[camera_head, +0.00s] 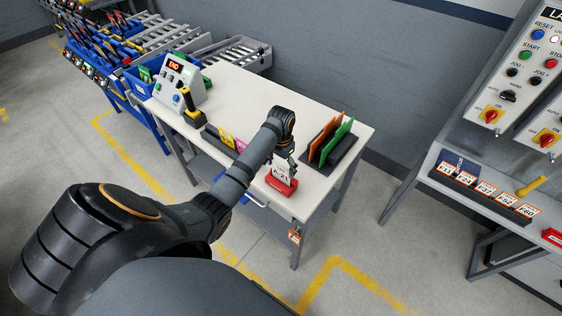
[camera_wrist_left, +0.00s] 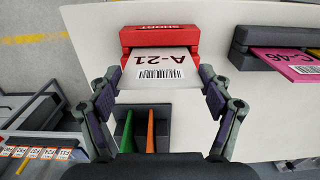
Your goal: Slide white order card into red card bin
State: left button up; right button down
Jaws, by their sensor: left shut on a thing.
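The white order card (camera_head: 280,172), printed A-21 with a barcode, is held by my left gripper (camera_head: 287,157) over the front of the table. In the left wrist view, the fingers of the left gripper (camera_wrist_left: 160,88) stand at the two side edges of the card (camera_wrist_left: 157,68), shut on it. The red card bin (camera_head: 282,187) sits at the table's front edge, just under the card. In the left wrist view the far edge of the card meets the bin (camera_wrist_left: 160,36); I cannot tell how deep it sits in the slot. My right gripper is not in view.
A dark rack (camera_head: 345,155) with orange and green cards stands right of the gripper. A dark holder with yellow and pink cards (camera_head: 228,138) lies to the left. A control box (camera_head: 178,82) and a yellow-black handheld tool (camera_head: 190,105) stand farther left. The table's back middle is clear.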

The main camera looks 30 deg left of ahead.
pick_arm(q)
jog(key=shift+f, duration=0.2)
jog(key=o, duration=1.1)
jog(key=shift+r, duration=0.1)
notch_tip(320, 180, up, 3)
jog(key=p, duration=0.3)
jog(key=shift+r+p, duration=0.85)
jog(key=shift+r, duration=1.6)
